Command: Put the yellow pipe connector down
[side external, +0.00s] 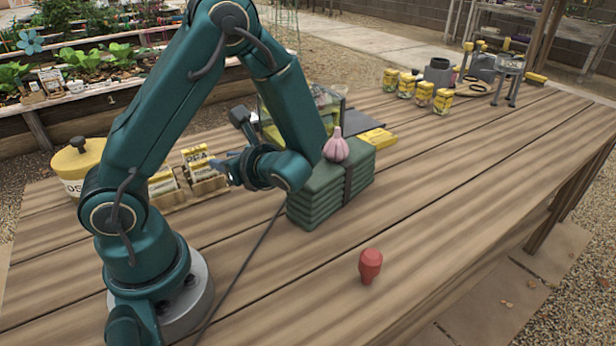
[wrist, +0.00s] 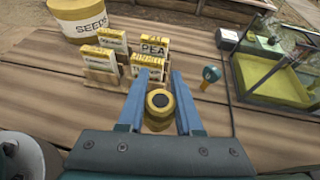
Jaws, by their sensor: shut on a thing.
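The yellow pipe connector (wrist: 157,101), with a dark round opening, sits between the two blue fingers of my gripper (wrist: 160,92) in the wrist view. The fingers are shut on it from both sides. In the side view my gripper (side external: 226,172) is low over the table, beside the seed packet rack, and the connector cannot be made out there. I cannot tell whether its underside touches the wood.
Seed packets (wrist: 152,48) stand in a rack just beyond my fingers, with a seeds tin (wrist: 84,17) behind. A small teal-and-yellow thing (wrist: 210,74) and a glass-sided box (wrist: 272,80) are to the right. Garlic (side external: 336,147) tops a green stack (side external: 305,207). The front table is mostly clear around a red object (side external: 370,264).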

